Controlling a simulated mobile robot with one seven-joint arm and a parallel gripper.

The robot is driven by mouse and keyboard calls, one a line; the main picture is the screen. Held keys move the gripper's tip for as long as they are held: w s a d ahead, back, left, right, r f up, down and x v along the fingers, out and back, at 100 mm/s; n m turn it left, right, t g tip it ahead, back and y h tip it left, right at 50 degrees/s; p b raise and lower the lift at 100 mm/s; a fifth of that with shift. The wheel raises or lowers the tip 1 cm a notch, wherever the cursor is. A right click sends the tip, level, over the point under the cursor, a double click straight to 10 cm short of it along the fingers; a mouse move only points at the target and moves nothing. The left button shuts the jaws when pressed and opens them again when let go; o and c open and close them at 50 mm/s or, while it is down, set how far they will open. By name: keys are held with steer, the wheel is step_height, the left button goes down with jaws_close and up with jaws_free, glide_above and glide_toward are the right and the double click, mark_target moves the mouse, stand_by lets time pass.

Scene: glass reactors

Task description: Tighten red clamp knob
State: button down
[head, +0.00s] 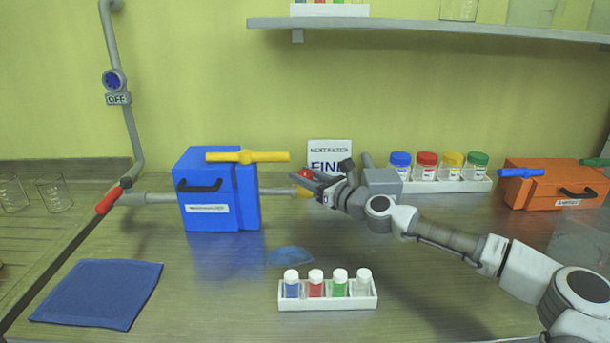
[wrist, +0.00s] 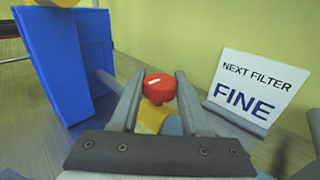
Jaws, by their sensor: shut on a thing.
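The red clamp knob (wrist: 160,87) sits on a yellow clamp (wrist: 152,118) on a horizontal grey pipe, to the right of the blue box. In the head view the knob (head: 305,174) shows at the tips of my gripper (head: 314,179), and the yellow clamp (head: 304,193) shows just below. In the wrist view my gripper (wrist: 158,92) has one finger on each side of the knob and is shut on it. A white line marks the knob's top.
The blue box (head: 206,190) with a yellow handle (head: 247,157) stands left of the clamp. A "NEXT FILTER FINE" sign (wrist: 257,92) stands close behind on the right. A rack (head: 328,303) of small bottles and a blue cloth (head: 97,292) lie in front. Lidded jars (head: 426,166) and an orange box (head: 556,184) are at right.

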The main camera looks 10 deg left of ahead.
steer(key=shift+s+t, duration=0.1)
steer(key=shift+t, duration=0.2)
steer(key=m+t+h, duration=0.3)
steer(key=shift+a+p, duration=0.15)
steer(key=shift+p, duration=0.2)
steer(key=m+t+h, duration=0.1)
steer(key=m+h, duration=0.1)
steer(key=h, duration=0.1)
steer(key=m+t+h+b, duration=0.1)
steer(key=m+t+h, duration=0.1)
steer(key=shift+a+f+t+h, duration=0.1)
steer(key=shift+t+h, duration=0.2)
steer(key=shift+h, duration=0.1)
steer(key=m+h+b, duration=0.1)
steer(key=m+h, duration=0.2)
steer(key=h, duration=0.1)
steer(key=m+h+b, duration=0.2)
steer(key=m+h, duration=0.1)
steer(key=h, duration=0.2)
steer(key=shift+t, duration=0.4)
steer(key=shift+m+g+h+b, duration=0.3)
steer(key=shift+m+h+b, duration=0.35)
steer(key=shift+m+h, duration=0.55)
steer(key=shift+d+h, duration=0.2)
steer(key=shift+h, duration=0.3)
steer(key=shift+c, duration=1.9)
jaws_free()
